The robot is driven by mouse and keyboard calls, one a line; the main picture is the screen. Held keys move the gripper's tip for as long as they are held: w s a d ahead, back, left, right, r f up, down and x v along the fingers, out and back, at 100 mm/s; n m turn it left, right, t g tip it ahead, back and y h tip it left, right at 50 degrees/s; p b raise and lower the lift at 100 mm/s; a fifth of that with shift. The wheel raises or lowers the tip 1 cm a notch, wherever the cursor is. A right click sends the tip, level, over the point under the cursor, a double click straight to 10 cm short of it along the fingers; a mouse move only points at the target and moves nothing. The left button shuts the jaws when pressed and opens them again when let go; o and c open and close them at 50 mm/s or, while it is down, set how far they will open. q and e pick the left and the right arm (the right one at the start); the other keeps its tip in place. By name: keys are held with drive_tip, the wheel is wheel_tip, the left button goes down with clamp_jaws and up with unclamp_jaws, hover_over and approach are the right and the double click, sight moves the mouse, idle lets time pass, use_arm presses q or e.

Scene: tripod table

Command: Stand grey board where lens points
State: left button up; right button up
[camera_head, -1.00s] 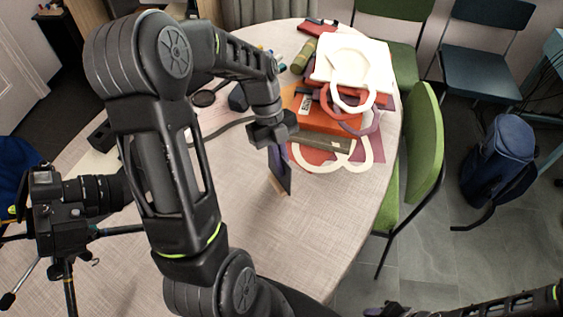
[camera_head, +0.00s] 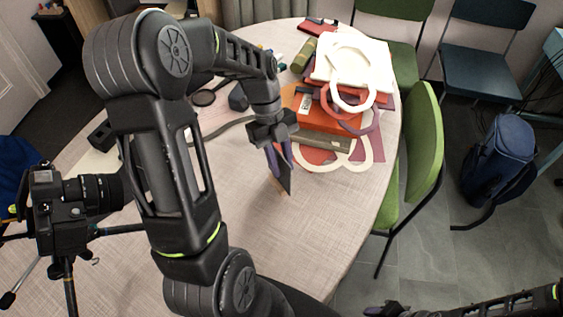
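The black camera (camera_head: 58,212) stands on a tripod at the left, its lens (camera_head: 98,192) pointing right across the table. The small dark grey board (camera_head: 285,178) stands upright on the table to the right of the lens, with a light wooden-coloured strip at its foot. My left arm crosses between them in the picture. My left gripper (camera_head: 278,156) points down at the board's top; its purplish fingers look spread around the board, which hides part of them. My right gripper (camera_head: 384,310) is cut off at the bottom edge, and its fingers are unclear.
A pile of books, folders and white and red ring shapes (camera_head: 348,75) lies just behind the board. A dark cable, a magnifier (camera_head: 204,98) and small items lie farther left. The table (camera_head: 310,225) is clear in front of the board. Green chairs (camera_head: 424,145) stand to the right.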

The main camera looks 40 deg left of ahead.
use_arm(q)
drive_tip(key=v, duration=0.9)
drive_tip(key=shift+r+b, duration=0.1)
drive_tip(key=shift+b, duration=0.2)
drive_tip(key=shift+p+v, duration=0.65)
drive_tip(key=shift+v, duration=0.2)
drive_tip(key=shift+a+r, duration=0.2)
drive_tip(key=shift+r, duration=0.25)
